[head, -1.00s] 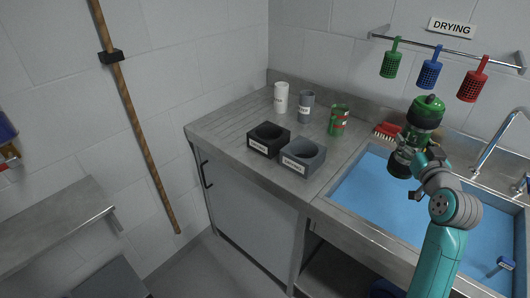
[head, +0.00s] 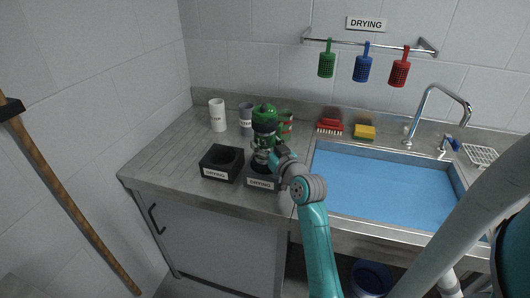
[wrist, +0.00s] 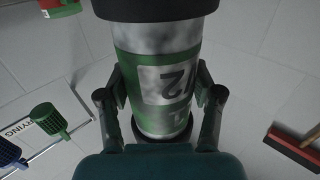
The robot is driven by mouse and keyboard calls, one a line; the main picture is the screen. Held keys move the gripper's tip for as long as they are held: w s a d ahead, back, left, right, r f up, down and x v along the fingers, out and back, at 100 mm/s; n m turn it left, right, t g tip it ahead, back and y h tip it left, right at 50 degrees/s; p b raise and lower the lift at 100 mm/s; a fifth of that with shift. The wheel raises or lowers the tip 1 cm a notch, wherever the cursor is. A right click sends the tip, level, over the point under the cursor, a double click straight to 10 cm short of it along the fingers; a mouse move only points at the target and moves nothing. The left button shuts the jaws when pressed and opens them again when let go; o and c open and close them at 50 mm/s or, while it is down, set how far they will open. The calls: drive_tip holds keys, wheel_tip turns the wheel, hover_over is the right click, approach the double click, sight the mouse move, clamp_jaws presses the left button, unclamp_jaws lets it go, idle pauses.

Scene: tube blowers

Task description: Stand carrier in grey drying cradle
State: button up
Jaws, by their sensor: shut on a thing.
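A black cradle (head: 221,163) stands just left of the grey one. A white cup (head: 217,115), a grey cup (head: 246,118) and a green canister (head: 286,122) stand behind. The blue-floored sink (head: 390,185) lies right, with a red brush (head: 330,126) and yellow sponge (head: 365,131) behind it.

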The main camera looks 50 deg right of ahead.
sight(266, 151)
drive_tip(key=shift+f, duration=1.5)
drive_tip(key=shift+f, duration=0.1)
drive_tip(key=o, duration=1.3)
drive_tip(key=shift+o, duration=0.2)
drive_tip(key=shift+d, duration=0.1)
